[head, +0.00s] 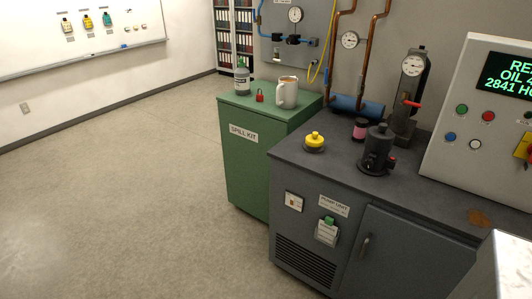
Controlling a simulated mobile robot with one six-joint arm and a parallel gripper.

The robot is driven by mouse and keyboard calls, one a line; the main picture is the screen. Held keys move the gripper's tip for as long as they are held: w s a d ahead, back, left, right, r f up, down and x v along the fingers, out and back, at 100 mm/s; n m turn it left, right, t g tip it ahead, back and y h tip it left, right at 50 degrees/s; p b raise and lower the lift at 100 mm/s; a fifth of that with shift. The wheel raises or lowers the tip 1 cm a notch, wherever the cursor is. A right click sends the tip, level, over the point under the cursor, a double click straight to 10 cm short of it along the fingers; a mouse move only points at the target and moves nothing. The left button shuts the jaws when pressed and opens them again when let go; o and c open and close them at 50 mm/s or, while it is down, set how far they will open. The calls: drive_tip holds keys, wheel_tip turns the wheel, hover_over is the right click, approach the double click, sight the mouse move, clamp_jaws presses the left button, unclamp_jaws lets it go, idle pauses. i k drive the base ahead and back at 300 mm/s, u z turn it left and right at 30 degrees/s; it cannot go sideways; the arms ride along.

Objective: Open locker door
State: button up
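My gripper is not in view.
A yellow button (314,139), a dark valve-like device (377,152) and a control panel (492,112) stand on the cabinet top. A mug (288,94), padlock (259,95) and bottle (242,79) are on the green cabinet. The floor at left is clear. A pale block (508,262) partly covers the lower right corner.

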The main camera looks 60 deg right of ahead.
sight(247, 135)
drive_tip(key=z, duration=0.05)
drive_tip(key=i, duration=0.75)
drive_tip(key=z, duration=0.85)
drive_tip(key=i, duration=0.55)
drive_tip(key=z, duration=0.25)
